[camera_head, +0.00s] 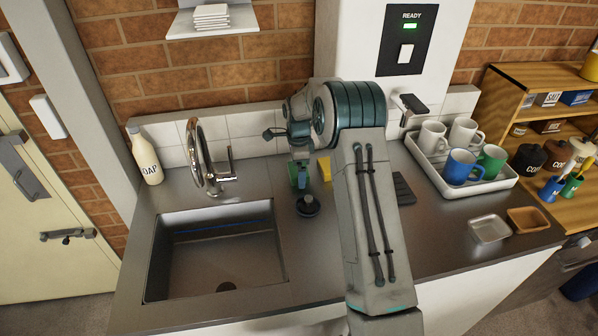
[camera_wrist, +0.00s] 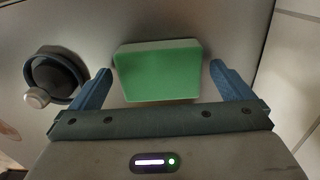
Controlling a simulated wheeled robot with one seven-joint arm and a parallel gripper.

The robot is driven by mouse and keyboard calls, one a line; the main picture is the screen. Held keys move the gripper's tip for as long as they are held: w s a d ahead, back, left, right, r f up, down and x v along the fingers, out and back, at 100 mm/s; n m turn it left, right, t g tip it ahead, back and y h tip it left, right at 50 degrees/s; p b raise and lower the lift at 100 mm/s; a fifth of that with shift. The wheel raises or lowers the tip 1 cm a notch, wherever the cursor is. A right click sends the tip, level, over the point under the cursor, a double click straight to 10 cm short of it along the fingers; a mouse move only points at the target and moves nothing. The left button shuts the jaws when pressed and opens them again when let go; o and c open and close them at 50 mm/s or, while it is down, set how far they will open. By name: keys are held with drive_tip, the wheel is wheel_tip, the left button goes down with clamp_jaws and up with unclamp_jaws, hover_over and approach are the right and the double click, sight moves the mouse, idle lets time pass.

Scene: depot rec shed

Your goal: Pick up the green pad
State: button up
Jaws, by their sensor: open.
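The green pad (camera_wrist: 158,76) lies on the grey metal counter in the wrist view, a flat block with a bright green face and a paler far edge. My gripper (camera_wrist: 160,70) is open, with one blue finger on each side of the pad. Gaps show between the pad and both fingers, and nothing is held. In the head view my gripper (camera_head: 300,176) points down at the counter between the sink and the white tray. No green face of the pad shows clearly there; a small yellow block (camera_head: 324,168) shows beside the gripper, and I cannot tell if it is part of the pad.
A dark round object with a knob (camera_wrist: 55,78) stands left of the pad; it shows in the head view (camera_head: 308,206) in front of my gripper. The sink (camera_head: 215,250) and tap (camera_head: 205,160) are to the left. A white tray (camera_head: 478,190) of mugs stands right.

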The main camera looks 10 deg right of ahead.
drive_tip(key=c, duration=1)
wheel_tip(320, 180, up, 10)
drive_tip(key=b, duration=0.2)
drive_tip(key=o, duration=0.4)
drive_tip(key=shift+c, duration=1.6)
drive_tip(key=shift+s, duration=0.1)
